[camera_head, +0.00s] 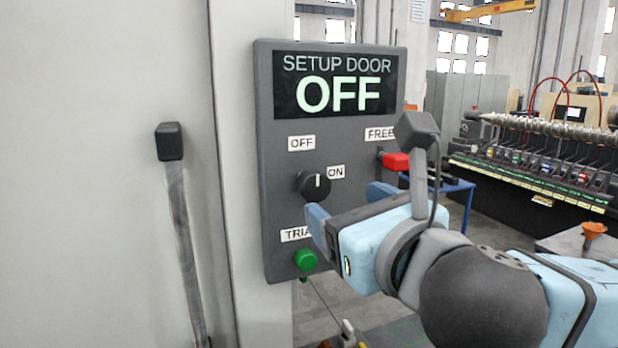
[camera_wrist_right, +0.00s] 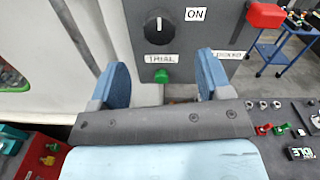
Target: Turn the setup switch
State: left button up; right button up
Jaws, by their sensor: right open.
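The setup switch is a round black knob (camera_head: 314,185) with a white mark that stands about upright, on a dark grey panel (camera_head: 275,220). The OFF label (camera_head: 301,143) is above it and the ON label (camera_head: 336,171) is at its upper right. The panel's display (camera_head: 336,85) reads SETUP DOOR OFF. My right gripper (camera_head: 347,203) is open and empty, with blue fingers, just below and right of the knob. In the right wrist view the knob (camera_wrist_right: 158,27) shows beyond the gap between the open fingers (camera_wrist_right: 161,82), apart from both. My left gripper is out of view.
A green button (camera_head: 305,260) by the TRIAL label sits low on the panel. A red handle (camera_head: 396,161) sticks out at its right edge under the FREE label (camera_head: 380,134). A machine bench (camera_head: 540,165) is further right.

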aim_at(318, 188)
jog(key=p+x, duration=0.2)
jog(key=x, duration=0.8)
jog(key=shift+w+a, duration=0.3)
jog(key=shift+w, duration=0.35)
jog(key=c, duration=0.9)
jog(key=shift+c, duration=0.2)
